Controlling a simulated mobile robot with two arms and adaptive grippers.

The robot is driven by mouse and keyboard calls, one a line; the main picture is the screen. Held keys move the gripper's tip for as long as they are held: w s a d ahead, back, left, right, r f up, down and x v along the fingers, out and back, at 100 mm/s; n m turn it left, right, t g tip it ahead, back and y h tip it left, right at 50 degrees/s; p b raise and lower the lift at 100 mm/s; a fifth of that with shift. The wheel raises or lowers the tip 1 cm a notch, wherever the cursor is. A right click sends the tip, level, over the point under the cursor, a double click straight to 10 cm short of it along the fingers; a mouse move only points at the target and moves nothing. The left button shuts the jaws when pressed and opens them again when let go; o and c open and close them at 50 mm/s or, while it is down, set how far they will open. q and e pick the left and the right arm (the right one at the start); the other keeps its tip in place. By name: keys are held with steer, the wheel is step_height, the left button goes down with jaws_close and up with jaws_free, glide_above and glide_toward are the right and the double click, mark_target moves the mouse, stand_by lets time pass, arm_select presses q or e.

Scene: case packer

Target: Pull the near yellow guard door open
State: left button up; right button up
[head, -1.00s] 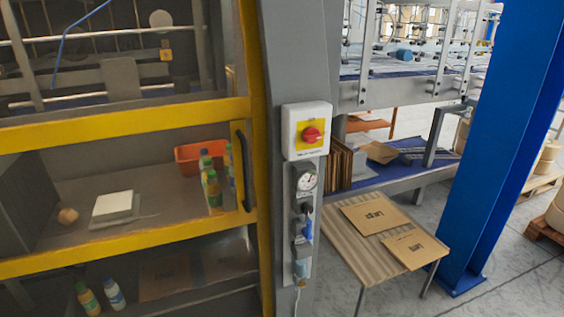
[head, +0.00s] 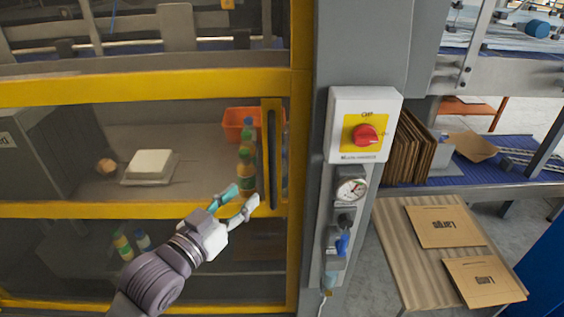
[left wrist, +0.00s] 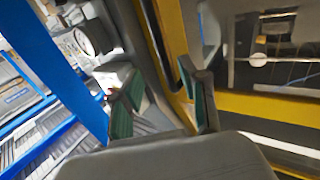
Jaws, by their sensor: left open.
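The yellow guard door (head: 150,84) fills the left of the head view and looks shut, with clear panes in a yellow frame. Its dark vertical handle (head: 271,158) is on the right-hand yellow upright. My left gripper (head: 240,199) is open and empty in front of the door, just left of and below the handle's middle, apart from it. In the left wrist view, the open fingers (left wrist: 162,104) show with the yellow door frame (left wrist: 176,40) beyond them. A dark bar near the fingers may be the handle. My right gripper is not in view.
A grey post (head: 352,50) right of the door carries a red rotary switch (head: 366,134) and a gauge (head: 351,189). Bottles (head: 246,170) and an orange bin (head: 240,122) stand behind the pane. A small table (head: 404,262) with flat cartons stands at right.

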mark_target(270, 170)
arm_select(q)
steer(key=p+x, duration=0.2)
steer(key=x, duration=0.9)
steer(key=shift+w+d+p, duration=0.3)
steer(key=shift+w, duration=0.1)
steer(key=shift+f, duration=0.1)
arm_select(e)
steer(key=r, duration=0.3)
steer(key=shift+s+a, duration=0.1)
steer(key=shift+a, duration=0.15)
arm_select(q)
steer(key=c, duration=0.8)
jaws_close()
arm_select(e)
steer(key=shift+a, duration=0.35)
